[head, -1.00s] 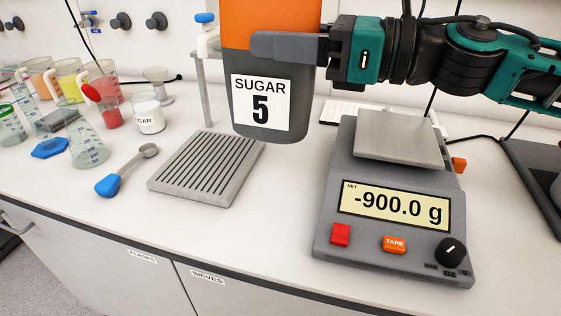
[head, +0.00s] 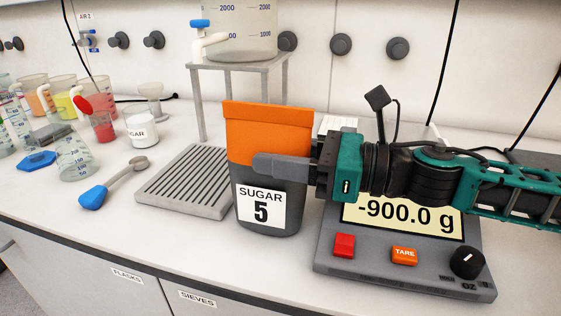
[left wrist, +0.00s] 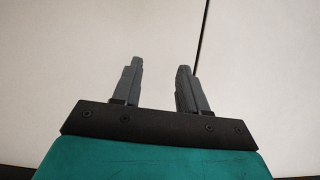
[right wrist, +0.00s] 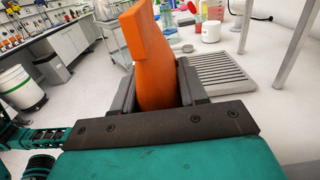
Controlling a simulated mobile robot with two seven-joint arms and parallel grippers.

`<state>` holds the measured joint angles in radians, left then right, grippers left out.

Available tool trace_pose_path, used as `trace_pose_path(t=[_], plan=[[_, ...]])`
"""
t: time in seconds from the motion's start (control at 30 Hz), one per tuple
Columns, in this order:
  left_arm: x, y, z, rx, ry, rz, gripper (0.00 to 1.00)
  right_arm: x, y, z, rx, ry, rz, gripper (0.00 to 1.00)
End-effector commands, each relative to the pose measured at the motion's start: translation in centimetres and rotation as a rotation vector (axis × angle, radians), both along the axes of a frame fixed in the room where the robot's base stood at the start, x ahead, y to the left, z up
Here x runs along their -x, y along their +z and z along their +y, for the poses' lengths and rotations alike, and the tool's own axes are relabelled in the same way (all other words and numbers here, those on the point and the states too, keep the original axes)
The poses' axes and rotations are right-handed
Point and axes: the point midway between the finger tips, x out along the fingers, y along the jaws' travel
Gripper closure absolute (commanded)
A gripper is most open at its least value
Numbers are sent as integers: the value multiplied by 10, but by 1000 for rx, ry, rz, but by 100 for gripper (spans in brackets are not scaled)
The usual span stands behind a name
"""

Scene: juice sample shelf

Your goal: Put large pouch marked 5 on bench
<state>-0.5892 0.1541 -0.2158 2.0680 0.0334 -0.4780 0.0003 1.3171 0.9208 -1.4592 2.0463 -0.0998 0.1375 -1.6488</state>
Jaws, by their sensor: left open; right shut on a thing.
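The large pouch marked 5 (head: 268,135) is grey with an orange top and a white "SUGAR 5" label. It is upright between the grooved grey tray and the scale, at or just above the bench (head: 150,244); I cannot tell if its base touches. My right gripper (head: 280,165) is shut on the pouch, coming from the right across the scale. In the right wrist view the pouch's orange top (right wrist: 150,55) stands between the fingers. My left gripper (left wrist: 158,85) is open and empty in front of a plain pale surface; it is not in the head view.
The scale (head: 400,270) reads -900.0 g, partly behind my right arm. The grooved tray (head: 185,180) is left of the pouch. A blue scoop (head: 110,185), a sugar jar (head: 142,130) and several beakers stand further left. A stand (head: 240,68) holds a large vessel behind.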

Motion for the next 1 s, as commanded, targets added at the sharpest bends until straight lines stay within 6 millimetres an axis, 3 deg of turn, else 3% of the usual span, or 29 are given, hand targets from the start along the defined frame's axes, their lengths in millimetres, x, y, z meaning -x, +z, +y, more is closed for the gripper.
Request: trace_pose_path(t=[0.4,0.43,0.7,1.0], plan=[[2,-5,0,0,2,5,57,0,-2,0,-4,1,-6,100],[2,-4,0,0,2,5,57,0,-4,0,-1,1,0,56],[2,-3,0,4,5,4,57,0,-4,0,-1,1,0,32],[2,0,-1,6,6,4,57,0,1,0,-1,0,-1,32]])
